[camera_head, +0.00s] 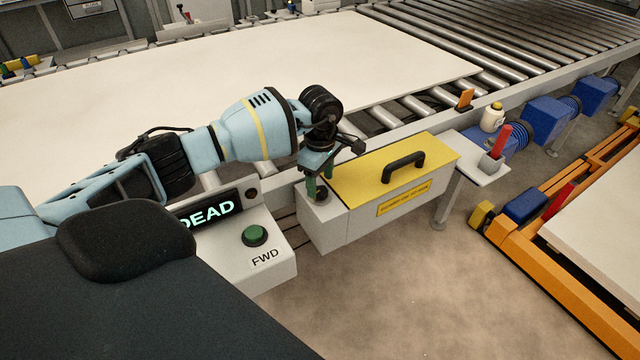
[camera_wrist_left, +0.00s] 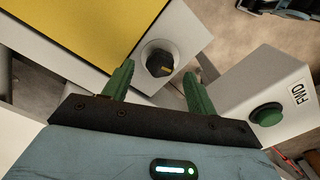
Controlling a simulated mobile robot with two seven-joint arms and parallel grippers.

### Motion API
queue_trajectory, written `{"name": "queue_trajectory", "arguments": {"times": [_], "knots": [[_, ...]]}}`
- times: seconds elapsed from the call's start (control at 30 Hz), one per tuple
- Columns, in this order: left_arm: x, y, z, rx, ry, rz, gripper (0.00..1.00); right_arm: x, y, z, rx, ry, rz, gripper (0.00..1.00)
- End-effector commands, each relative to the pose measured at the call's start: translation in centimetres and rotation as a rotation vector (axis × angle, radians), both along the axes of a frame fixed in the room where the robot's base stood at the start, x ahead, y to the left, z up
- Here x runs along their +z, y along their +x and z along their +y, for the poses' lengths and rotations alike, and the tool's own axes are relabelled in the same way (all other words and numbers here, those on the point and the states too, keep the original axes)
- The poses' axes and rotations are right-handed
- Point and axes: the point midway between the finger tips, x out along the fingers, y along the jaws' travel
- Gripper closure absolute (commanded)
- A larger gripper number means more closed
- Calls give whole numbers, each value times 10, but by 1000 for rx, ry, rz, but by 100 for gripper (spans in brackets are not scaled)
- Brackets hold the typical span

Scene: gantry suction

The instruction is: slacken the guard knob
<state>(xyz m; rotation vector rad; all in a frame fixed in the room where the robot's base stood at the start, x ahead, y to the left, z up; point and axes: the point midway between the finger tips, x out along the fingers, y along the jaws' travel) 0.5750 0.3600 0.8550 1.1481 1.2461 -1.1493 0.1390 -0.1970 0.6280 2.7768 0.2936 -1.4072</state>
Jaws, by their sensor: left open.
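The guard knob (camera_wrist_left: 159,63) is a dark round knob with an orange pointer mark, set on a pale collar on the white housing beside the yellow guard cover (camera_head: 400,160). In the head view the knob is mostly hidden behind my left gripper (camera_head: 319,186). My left gripper has green fingers. In the left wrist view its two fingers (camera_wrist_left: 157,88) are apart, one on each side of the knob in the picture, with nothing between their tips. I cannot tell whether they touch the knob. My right gripper is not in view.
The guard cover has a black handle (camera_head: 403,166). A control box (camera_head: 270,268) with a green FWD button (camera_head: 255,235) and a display reading DEAD (camera_head: 208,214) stands to the left. A large pale board (camera_head: 370,55) lies on the roller conveyor (camera_head: 520,40) behind.

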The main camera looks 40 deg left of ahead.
Motion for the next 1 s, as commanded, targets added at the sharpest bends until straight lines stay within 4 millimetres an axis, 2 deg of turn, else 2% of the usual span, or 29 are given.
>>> {"name": "queue_trajectory", "arguments": {"times": [0.2,0.4,1.0], "knots": [[36,1,1,2,1,-3,43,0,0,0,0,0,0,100],[53,0,1,1,1,-1,43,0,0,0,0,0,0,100],[55,0,1,2,1,0,43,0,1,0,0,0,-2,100]]}}
